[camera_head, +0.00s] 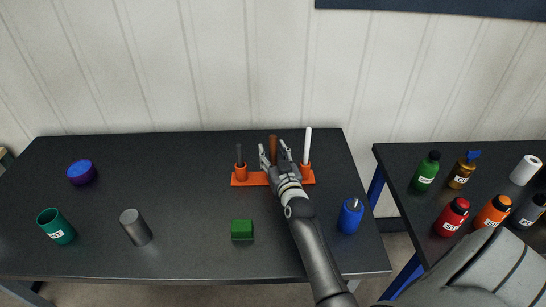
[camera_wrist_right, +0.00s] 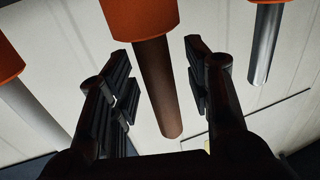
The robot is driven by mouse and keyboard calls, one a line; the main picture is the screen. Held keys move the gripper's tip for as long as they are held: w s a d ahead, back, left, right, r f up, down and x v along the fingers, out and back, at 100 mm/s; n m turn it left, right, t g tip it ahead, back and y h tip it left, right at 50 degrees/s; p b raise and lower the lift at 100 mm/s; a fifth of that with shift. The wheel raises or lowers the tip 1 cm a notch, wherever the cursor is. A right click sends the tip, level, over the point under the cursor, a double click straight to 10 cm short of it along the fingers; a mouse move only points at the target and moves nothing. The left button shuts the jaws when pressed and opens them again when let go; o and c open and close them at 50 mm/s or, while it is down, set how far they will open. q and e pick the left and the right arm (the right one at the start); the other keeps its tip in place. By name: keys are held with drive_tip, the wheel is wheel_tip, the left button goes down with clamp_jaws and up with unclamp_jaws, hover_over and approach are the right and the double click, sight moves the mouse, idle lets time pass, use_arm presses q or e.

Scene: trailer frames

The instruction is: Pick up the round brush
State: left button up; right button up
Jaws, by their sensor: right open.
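My right gripper (camera_head: 274,152) is open at the middle tool. In the right wrist view, seen upside down, the brown handle (camera_wrist_right: 158,88) runs between the two open fingers (camera_wrist_right: 160,82) with gaps on both sides. My left gripper is out of view.
A second table at right carries several bottles, including a red one (camera_head: 451,217). A wall stands behind.

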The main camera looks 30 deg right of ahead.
clamp_jaws()
drive_tip(key=shift+r, duration=0.1)
